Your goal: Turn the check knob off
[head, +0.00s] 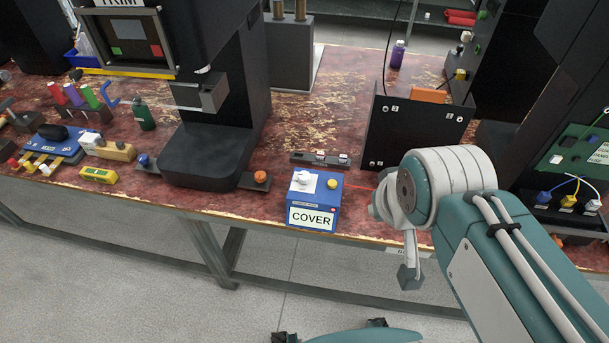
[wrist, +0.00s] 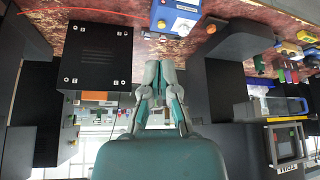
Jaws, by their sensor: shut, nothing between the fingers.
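A blue box (head: 334,214) labelled COVER stands at the front edge of the bench. Its top carries a white knob (head: 302,177) on a white plate and a yellow button (head: 332,184). I cannot read any label naming the check knob, so I cannot tell if it is this white one. The blue box (wrist: 176,17) also shows at the top of the wrist view. My gripper (wrist: 159,68) is shut and empty in the wrist view, apart from the box. In the head view my arm is right of the box, its end reaching below the bench edge.
A black panel (head: 417,135) stands behind my arm. A dark strip with small switches (head: 320,158) lies behind the box. Open floor (head: 150,280) lies before the bench.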

